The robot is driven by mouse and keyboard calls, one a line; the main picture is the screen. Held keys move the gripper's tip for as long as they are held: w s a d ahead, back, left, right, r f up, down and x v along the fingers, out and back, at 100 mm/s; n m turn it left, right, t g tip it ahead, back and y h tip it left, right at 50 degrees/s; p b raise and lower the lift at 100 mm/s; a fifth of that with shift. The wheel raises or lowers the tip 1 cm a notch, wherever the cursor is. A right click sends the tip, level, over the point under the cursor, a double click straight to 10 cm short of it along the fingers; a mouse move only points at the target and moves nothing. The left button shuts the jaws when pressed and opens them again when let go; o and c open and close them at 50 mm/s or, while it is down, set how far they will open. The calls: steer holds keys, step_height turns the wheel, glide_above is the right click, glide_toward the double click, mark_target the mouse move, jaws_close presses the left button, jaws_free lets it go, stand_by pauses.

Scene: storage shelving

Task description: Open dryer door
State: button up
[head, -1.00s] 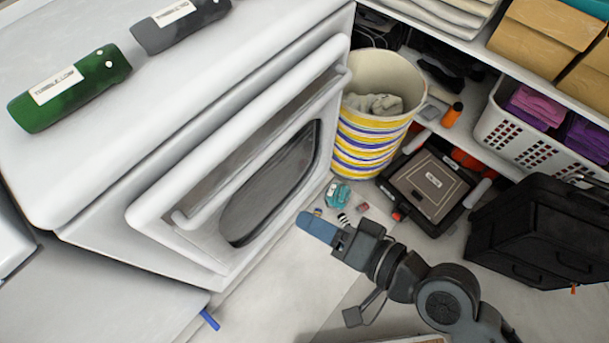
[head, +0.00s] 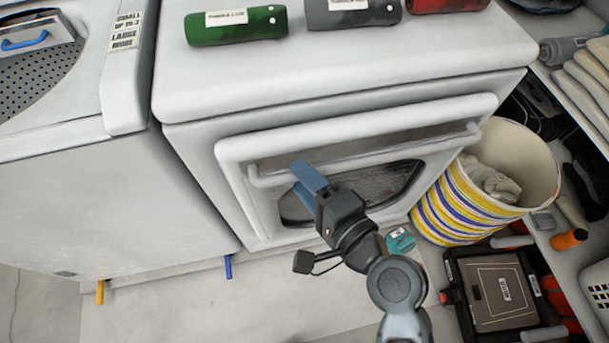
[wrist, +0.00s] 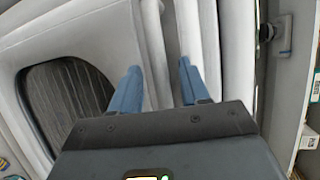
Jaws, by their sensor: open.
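The dryer (head: 190,130) is a white machine with a front door (head: 262,222) and a dark window (head: 370,185). A long white handle bar (head: 420,150) runs across the door above the window. My gripper (head: 303,184), with blue fingers, is open in front of the bar's left half and hides part of it. In the wrist view, the fingers (wrist: 158,80) are apart and point at white bars and edges of the dryer front, with the dark window (wrist: 65,105) to the left. I cannot tell whether the handle lies between the fingers or whether they touch it.
A striped basket (head: 445,210) stands right of the dryer, with a black case (head: 485,290) on the floor in front. Another white machine (head: 90,200) is at left. Green (head: 235,32), grey (head: 350,14) and red cylinders lie on the dryer.

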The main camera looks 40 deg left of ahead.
steer(key=shift+w+a+f, duration=0.1)
steer(key=shift+a, duration=0.25)
steer(key=shift+c, duration=0.3)
jaws_close()
